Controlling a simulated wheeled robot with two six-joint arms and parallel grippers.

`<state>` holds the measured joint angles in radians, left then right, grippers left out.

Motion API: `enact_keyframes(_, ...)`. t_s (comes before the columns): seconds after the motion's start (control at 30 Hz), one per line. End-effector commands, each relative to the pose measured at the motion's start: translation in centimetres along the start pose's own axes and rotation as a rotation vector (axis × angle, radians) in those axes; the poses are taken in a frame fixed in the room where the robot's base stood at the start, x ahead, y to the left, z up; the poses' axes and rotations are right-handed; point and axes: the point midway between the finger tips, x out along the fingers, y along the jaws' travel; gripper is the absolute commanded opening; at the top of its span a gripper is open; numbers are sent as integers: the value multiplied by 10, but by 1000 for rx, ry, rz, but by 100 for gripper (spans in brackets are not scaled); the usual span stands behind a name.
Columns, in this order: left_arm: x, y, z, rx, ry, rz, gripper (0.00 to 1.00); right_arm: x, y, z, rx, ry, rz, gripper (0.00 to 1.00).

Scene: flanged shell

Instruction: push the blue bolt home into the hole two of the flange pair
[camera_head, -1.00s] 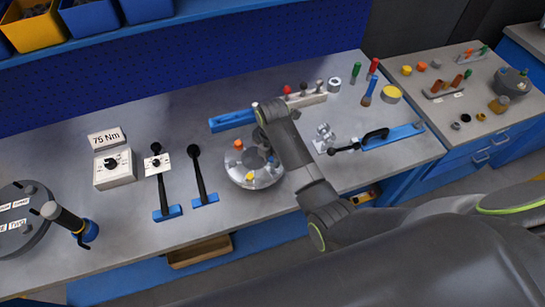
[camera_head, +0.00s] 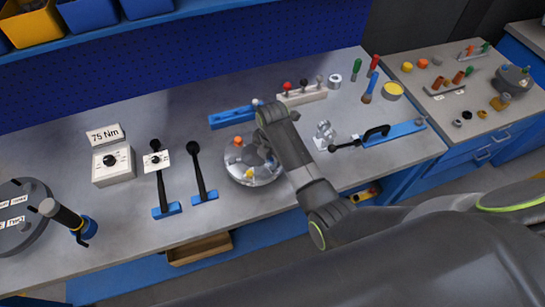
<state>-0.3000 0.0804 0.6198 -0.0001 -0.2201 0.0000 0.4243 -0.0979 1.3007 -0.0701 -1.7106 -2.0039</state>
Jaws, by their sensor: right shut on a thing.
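The flange pair (camera_head: 240,172) is a round silver part on the bench, left of my right arm. An orange bolt head (camera_head: 238,141) stands at its back left and a yellow one (camera_head: 249,174) at its front. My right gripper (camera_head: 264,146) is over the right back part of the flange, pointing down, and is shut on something. Its fingers and what they hold are mostly hidden by the wrist and too small to make out. I cannot clearly tell the blue bolt or hole two. My left gripper is not in view.
A blue rail (camera_head: 230,118) and a pale rack with knobs (camera_head: 303,95) stand behind the flange. Two black-handled levers (camera_head: 198,172) are to its left. A blue clamp tool (camera_head: 392,134) lies to the right.

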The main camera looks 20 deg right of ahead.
Motion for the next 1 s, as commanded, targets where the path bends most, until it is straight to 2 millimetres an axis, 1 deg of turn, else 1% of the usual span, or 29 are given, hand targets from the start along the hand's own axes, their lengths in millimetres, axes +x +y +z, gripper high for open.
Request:
enact_keyframes(0.83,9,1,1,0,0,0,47,22,0,0,0,0,-1,0)
enact_keyframes(0.87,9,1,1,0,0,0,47,22,0,0,0,0,0,23)
enact_keyframes(1.0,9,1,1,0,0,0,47,21,0,0,0,0,0,41)
